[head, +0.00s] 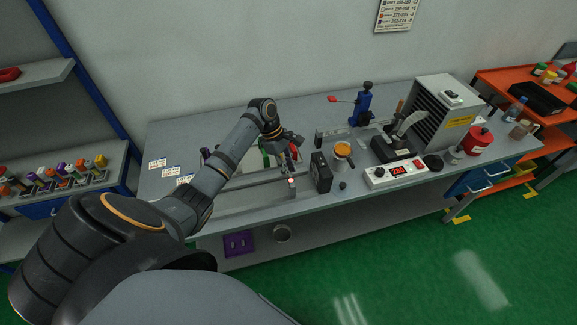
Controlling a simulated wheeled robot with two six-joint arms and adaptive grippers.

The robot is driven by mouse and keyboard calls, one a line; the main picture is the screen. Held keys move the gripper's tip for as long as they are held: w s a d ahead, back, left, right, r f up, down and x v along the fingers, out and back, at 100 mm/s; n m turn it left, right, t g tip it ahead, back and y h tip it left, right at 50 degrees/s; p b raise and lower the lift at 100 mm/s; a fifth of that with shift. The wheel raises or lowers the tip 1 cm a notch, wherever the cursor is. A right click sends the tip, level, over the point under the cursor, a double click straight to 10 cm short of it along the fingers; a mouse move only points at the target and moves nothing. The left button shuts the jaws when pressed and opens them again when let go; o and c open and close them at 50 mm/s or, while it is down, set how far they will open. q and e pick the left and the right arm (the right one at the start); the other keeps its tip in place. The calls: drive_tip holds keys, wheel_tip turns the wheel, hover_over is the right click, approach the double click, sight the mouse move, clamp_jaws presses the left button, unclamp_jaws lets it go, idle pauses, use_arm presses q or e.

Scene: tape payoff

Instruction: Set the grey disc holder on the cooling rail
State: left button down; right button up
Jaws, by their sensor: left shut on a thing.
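My left arm reaches in from the left over the bench. A long, low grey rail (256,184) runs along the bench below the gripper, partly behind my arm. It looks like the cooling rail. A small post with a pinkish top (291,182) stands at its right end. My right gripper is not in view.
Further right are a white unit with a red display (396,172), a blue stand (363,106) and a vented grey cabinet (438,112). The bench's left front is mostly clear.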

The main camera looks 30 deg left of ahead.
use_arm(q)
drive_tip(key=shift+f, duration=0.25)
idle(0.5)
drive_tip(key=c, duration=0.6)
unclamp_jaws()
drive_tip(key=shift+r, duration=0.1)
wheel_tip(320, 180, up, 5)
drive_tip(key=p, duration=0.7)
wheel_tip(320, 180, up, 2)
drive_tip(key=p, duration=0.2)
drive_tip(key=shift+p, duration=0.3)
